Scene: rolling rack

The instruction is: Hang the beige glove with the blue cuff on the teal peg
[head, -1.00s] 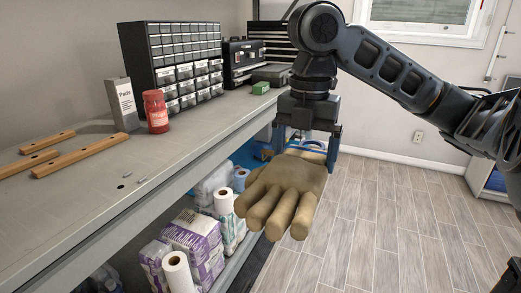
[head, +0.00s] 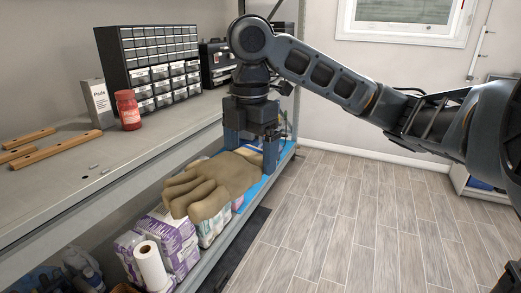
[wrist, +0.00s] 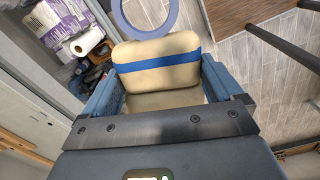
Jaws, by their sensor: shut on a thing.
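The beige glove (head: 215,182) hangs from my gripper (head: 250,150) beside the front edge of the rack, below the upper shelf's level. Its fingers point left and toward the camera. My gripper is shut on the cuff end, which is mostly hidden by the jaws in the head view. In the wrist view the beige cuff with its blue band (wrist: 155,69) lies between the two jaws. A blue ring (wrist: 117,18) shows just beyond the cuff; I cannot tell what it is attached to. I cannot make out the teal peg in either view.
The upper shelf (head: 150,158) holds a drawer cabinet (head: 155,68), a red jar (head: 128,110), a grey box (head: 98,103) and wooden bars (head: 58,155). Packages and paper rolls (head: 150,265) fill the lower shelf. The floor (head: 350,220) on the right is clear.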

